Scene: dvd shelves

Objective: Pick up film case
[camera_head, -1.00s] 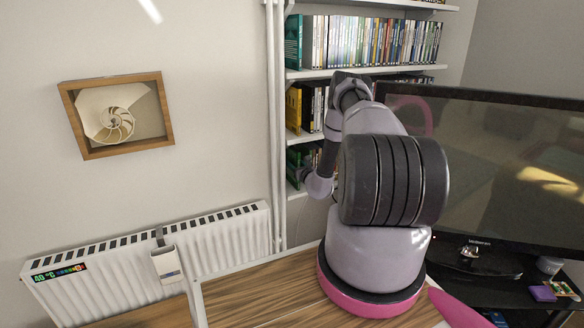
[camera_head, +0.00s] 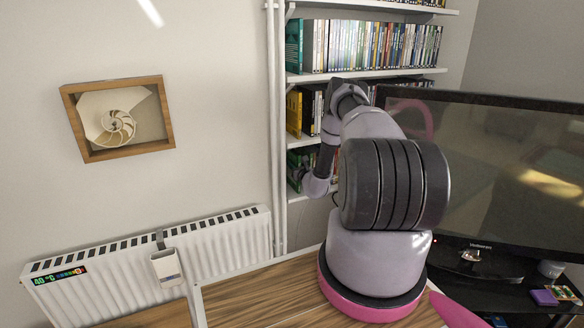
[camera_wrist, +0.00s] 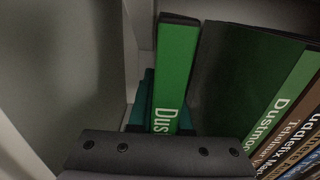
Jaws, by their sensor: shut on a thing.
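A green film case (camera_wrist: 176,75) with white letters "Dus" on its spine stands upright in the middle of the wrist view. My gripper (camera_wrist: 155,150) shows as a dark bar with screws across the bottom and is shut on this case. The case's lower part is hidden behind the gripper. To its right is another green case (camera_wrist: 285,105) marked "Dustmo", with a dark side face, leaning in the picture. In the head view my arm reaches to the lower shelf, and the gripper's fingers cannot be made out there.
More cases (camera_wrist: 300,150) stand at the right. A pale shelf wall is close on the left. In the head view, a bookcase (camera_head: 365,72) stands beside a large television (camera_head: 490,175), with a radiator (camera_head: 120,270) at left.

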